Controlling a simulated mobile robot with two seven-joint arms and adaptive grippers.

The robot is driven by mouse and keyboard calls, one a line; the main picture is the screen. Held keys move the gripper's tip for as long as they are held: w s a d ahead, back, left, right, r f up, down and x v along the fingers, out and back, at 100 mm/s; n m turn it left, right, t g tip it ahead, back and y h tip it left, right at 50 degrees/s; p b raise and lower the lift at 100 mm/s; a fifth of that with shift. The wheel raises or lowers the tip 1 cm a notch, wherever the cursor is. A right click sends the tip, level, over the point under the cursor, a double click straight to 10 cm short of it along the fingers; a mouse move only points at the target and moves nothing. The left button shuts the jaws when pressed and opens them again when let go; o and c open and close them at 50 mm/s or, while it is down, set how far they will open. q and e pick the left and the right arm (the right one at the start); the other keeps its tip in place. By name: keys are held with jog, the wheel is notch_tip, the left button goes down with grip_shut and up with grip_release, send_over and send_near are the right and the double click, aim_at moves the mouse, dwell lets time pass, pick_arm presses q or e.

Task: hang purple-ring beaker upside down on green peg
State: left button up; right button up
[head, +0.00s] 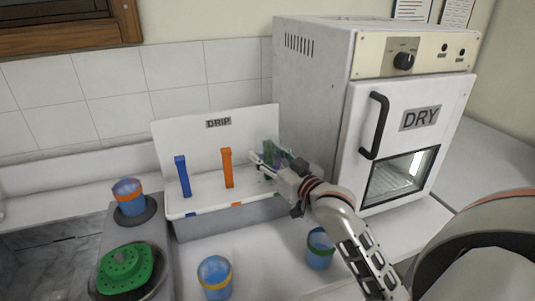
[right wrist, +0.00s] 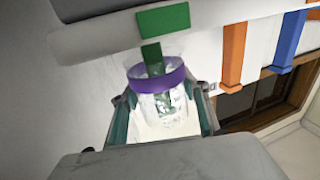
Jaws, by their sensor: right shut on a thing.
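The clear purple-ring beaker (right wrist: 158,78) is between the fingers of my right gripper (right wrist: 166,112), which is shut on it. The beaker is upside down, its ringed rim toward the rack base. The green peg (right wrist: 152,54) runs in at the rim and shows through the glass, so the beaker appears to be around it. In the head view my right gripper (head: 268,167) is at the right end of the white DRIP rack (head: 240,138), and it largely hides the beaker and green peg. My left gripper is not in view.
A blue peg (head: 182,176) and an orange peg (head: 227,168) on the rack are empty. Beakers with yellow (head: 215,278), green (head: 320,249) and orange (head: 130,197) rings stand around it. The DRY oven (head: 312,100) is close to the right.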

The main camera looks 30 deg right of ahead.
jog(key=shift+f, duration=0.25)
jog(key=o, duration=1.2)
notch_tip(320, 180, up, 10)
jog(key=shift+r, duration=0.1)
